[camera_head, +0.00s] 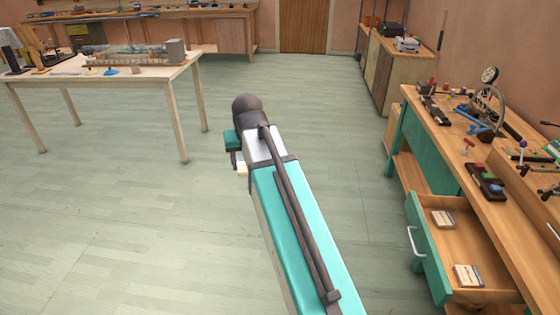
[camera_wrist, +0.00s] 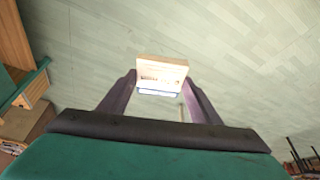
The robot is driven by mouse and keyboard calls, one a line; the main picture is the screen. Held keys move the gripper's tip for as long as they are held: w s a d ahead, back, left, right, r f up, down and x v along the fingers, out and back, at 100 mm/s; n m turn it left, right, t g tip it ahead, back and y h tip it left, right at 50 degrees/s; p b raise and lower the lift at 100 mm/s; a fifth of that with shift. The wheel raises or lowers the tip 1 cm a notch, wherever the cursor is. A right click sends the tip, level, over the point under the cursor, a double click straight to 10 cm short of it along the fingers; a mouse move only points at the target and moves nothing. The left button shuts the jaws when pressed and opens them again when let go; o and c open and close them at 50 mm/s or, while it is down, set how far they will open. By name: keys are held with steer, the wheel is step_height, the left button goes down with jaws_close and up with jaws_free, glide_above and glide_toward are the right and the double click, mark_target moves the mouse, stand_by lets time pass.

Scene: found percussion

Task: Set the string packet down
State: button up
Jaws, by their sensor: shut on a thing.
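The string packet (camera_wrist: 162,73) is a small cream block with faint printing and a bluish lower edge. It shows in the wrist view between the dark fingertips of my gripper (camera_wrist: 160,84), which is shut on it and holds it over open floor. In the head view my arm reaches forward over the floor. There, a small pale bit of the packet (camera_head: 242,168) shows below the gripper and the rest is hidden by my arm.
At right, a workbench (camera_head: 520,200) has an open drawer (camera_head: 495,268) with two similar packets (camera_head: 468,275) inside. At left stands a pale table (camera_head: 150,75) with several items. A cabinet (camera_head: 395,75) stands at back right. The floor between is clear.

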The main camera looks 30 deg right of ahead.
steer(key=a+r+n+y, duration=0.1)
steer(key=a+n, duration=0.1)
steer(key=a, duration=0.7)
steer(key=shift+a+r+n, duration=0.3)
steer(key=shift+r+n, duration=0.1)
steer(key=shift+d, duration=0.15)
